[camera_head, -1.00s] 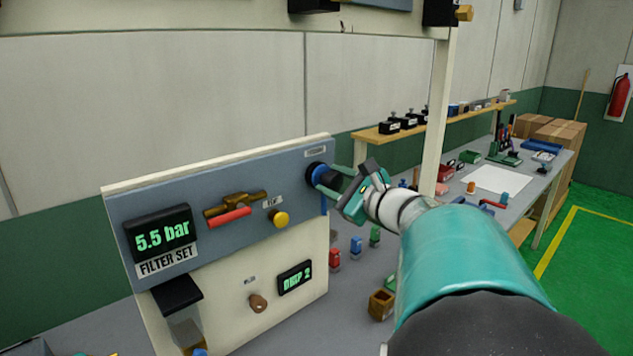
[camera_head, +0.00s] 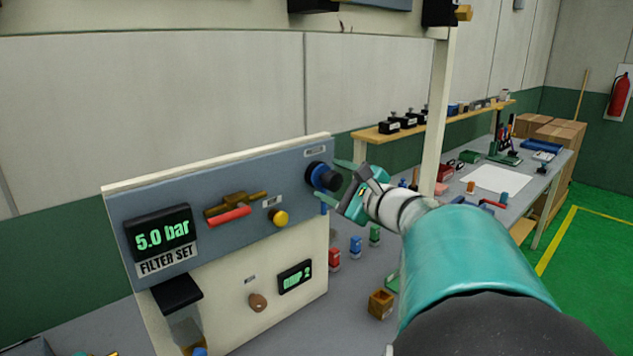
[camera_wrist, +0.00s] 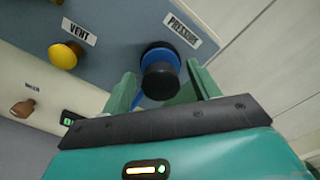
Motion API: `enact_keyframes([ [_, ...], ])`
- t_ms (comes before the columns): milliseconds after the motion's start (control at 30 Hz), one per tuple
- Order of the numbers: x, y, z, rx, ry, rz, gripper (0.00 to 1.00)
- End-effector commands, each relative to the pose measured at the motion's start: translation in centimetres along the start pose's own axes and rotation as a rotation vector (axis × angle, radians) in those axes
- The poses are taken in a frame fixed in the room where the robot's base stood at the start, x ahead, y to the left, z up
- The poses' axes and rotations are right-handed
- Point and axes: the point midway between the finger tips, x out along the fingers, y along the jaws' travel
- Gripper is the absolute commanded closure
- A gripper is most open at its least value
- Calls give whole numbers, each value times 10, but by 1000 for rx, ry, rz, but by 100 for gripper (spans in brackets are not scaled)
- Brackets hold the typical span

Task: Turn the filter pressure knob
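The filter pressure knob (camera_head: 324,177) is black with a blue ring, at the right end of the grey-blue panel. It also shows in the wrist view (camera_wrist: 160,80) below a label reading PRESSURE. My gripper (camera_head: 338,184) is just right of the knob in the head view. In the wrist view its two green fingers (camera_wrist: 160,92) are apart, with the knob's front between or just beyond their tips; no contact shows. The filter set display (camera_head: 162,235) reads 5.0 bar.
A yellow vent knob (camera_head: 280,218) and a red-handled brass valve (camera_head: 234,212) sit left of the pressure knob. Below are a brown knob (camera_head: 258,302) and a second display (camera_head: 295,277). Small coloured parts and an open brown box (camera_head: 381,304) stand on the bench.

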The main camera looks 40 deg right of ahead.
Motion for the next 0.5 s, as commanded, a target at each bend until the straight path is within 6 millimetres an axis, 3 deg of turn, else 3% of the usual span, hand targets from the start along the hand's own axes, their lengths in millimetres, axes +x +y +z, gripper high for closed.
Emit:
enact_keyframes([
  [300, -2, 0, 0, 0, -1, -1, 40],
  [500, -27, -1, 1, -1, 0, -3, 40],
])
